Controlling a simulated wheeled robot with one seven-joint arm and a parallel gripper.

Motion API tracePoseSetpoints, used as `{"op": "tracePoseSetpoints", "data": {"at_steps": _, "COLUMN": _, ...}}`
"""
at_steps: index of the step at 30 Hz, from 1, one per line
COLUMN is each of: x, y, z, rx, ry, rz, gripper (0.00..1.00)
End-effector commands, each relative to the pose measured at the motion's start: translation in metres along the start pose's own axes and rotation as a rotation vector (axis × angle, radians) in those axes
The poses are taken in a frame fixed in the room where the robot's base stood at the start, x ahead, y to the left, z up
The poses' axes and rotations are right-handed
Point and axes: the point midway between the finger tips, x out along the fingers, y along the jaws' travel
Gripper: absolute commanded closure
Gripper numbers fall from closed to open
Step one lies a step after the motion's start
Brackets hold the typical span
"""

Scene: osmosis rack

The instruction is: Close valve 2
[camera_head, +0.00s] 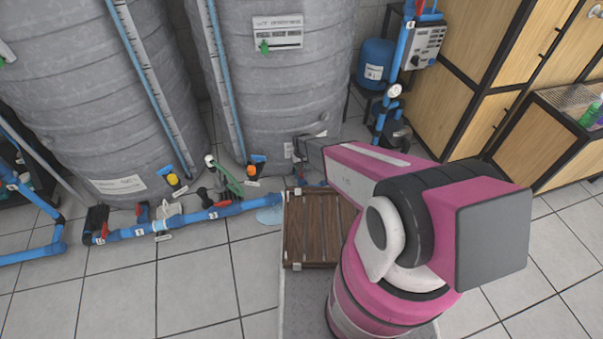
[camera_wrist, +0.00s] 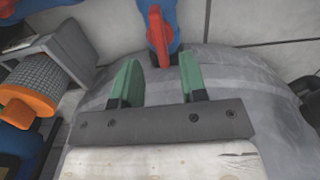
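In the wrist view a red valve handle (camera_wrist: 158,35) on a blue pipe fitting (camera_wrist: 172,12) points toward my gripper (camera_wrist: 160,72). My gripper is open, with a green-padded finger on each side of the gap. The handle's end shows in line with this gap; I see no clear contact. In the head view my gripper (camera_head: 306,148) is beside the right grey tank, its fingers hard to make out. A blue floor pipe (camera_head: 190,217) carries number labels and red handles (camera_head: 222,198). I cannot tell which handle is valve 2.
Two large grey tanks (camera_head: 95,90) stand behind the pipe. A brown slatted wooden piece (camera_head: 312,228) lies before my arm. In the wrist view an orange-ended mesh cylinder (camera_wrist: 30,105) is at left. Wooden cabinets (camera_head: 480,70) stand at right. The tiled floor at front left is clear.

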Motion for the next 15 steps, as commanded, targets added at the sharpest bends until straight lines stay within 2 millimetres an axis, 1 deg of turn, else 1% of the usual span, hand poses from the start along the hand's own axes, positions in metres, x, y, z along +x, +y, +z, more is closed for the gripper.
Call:
{"op": "tracePoseSetpoints", "data": {"at_steps": 1, "x": 0.012, "y": 0.000, "z": -0.002, "rx": 0.000, "ry": -0.001, "rz": 0.000, "gripper": 0.61}}
{"op": "tracePoseSetpoints", "data": {"at_steps": 6, "x": 0.040, "y": 0.000, "z": -0.002, "rx": 0.000, "ry": -0.001, "rz": 0.000, "gripper": 0.61}}
{"op": "tracePoseSetpoints", "data": {"at_steps": 10, "x": 0.051, "y": 0.000, "z": -0.001, "rx": 0.000, "ry": 0.000, "rz": 0.000, "gripper": 0.61}}
{"op": "tracePoseSetpoints", "data": {"at_steps": 15, "x": 0.053, "y": 0.000, "z": 0.000, "rx": 0.000, "ry": 0.001, "rz": 0.000, "gripper": 0.61}}
